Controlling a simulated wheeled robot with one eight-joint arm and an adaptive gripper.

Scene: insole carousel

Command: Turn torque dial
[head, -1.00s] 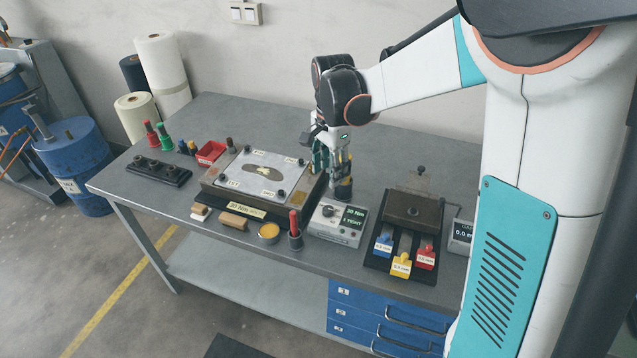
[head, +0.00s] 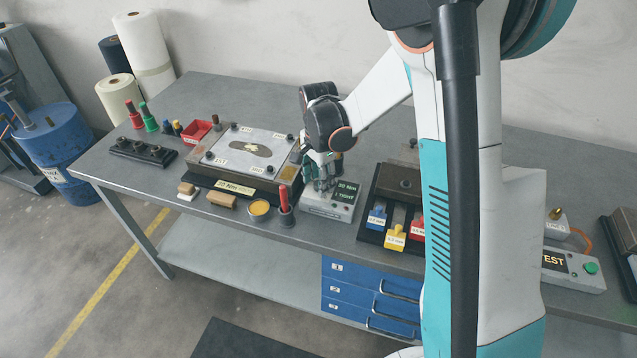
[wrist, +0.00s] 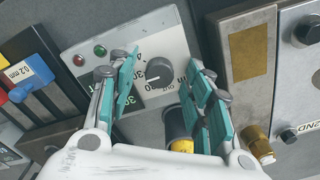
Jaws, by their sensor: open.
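The torque dial is a round dark knob (wrist: 159,72) on a light grey box, seen in the wrist view between my two teal-padded fingers. The fingers of my gripper (wrist: 160,88) are open, one on each side of the dial, and no contact shows. In the head view my gripper (head: 323,183) points down over the grey torque box (head: 330,207) and hides its dial. The box's display reads 30 Nm and 1 TIGHT in the head view. A red and a green lamp show on the box in the wrist view.
A black and yellow tool (wrist: 180,135) stands close to one finger in the wrist view. The plate fixture (head: 195,172) is left of the box. The tagged shim block (head: 396,228) is on the right.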

